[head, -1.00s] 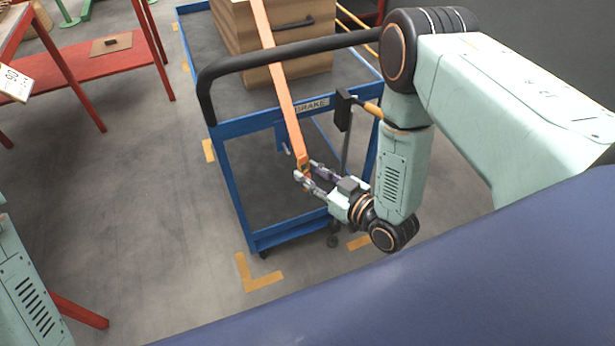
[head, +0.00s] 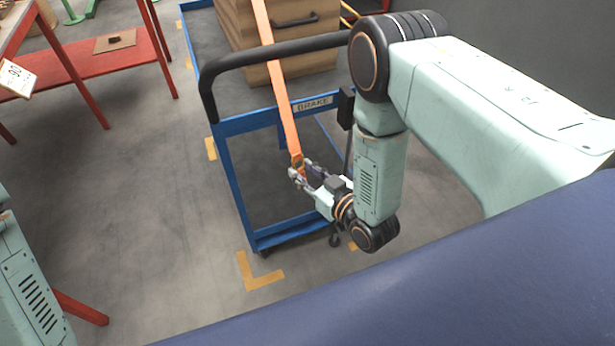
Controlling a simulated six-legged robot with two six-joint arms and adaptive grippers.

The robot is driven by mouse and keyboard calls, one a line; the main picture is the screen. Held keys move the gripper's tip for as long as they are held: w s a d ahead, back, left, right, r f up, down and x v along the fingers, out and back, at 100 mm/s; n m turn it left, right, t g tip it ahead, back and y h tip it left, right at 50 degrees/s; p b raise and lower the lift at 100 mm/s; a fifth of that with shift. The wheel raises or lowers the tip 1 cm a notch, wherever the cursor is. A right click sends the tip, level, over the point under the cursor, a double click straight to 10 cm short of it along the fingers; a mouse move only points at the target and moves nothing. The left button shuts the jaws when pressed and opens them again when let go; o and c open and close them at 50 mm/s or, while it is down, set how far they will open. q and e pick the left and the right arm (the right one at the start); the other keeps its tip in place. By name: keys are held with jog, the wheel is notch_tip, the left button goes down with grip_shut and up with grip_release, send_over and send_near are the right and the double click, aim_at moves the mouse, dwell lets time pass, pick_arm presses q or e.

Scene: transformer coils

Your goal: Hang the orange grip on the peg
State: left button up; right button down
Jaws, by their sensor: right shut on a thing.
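A long flat orange strap (head: 279,92) runs from the top edge over the cart's black handle bar. At its lower end is an orange grip (head: 297,162). My right gripper (head: 300,174) is shut on this grip in front of the cart's near end. The fingers partly cover it. I cannot make out a clear peg. A black upright block (head: 346,107) stands at the cart's right near corner, close to my right arm. The orange-tipped piece beside it is hidden behind my arm. My left gripper is out of view; only part of that arm shows at lower left.
A blue cart (head: 232,193) with a black push bar (head: 240,66) and a BRAKE label (head: 313,104) stands ahead. It carries a wooden box (head: 310,62). A red table (head: 75,66) stands at the left. The grey floor between is clear, with yellow corner marks (head: 262,279).

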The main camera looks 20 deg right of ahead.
jog(key=shift+w+a+f+b, duration=0.1)
jog(key=shift+w+b, duration=0.6)
jog(key=shift+w, duration=0.75)
jog(key=shift+w+f+b, duration=0.1)
jog(key=shift+w+b, duration=0.55)
jog(key=shift+w, duration=0.75)
jog(key=shift+w+f, duration=0.2)
jog(key=shift+w, duration=0.4)
jog(key=c, duration=0.9)
grip_release()
jog(key=shift+c, duration=0.2)
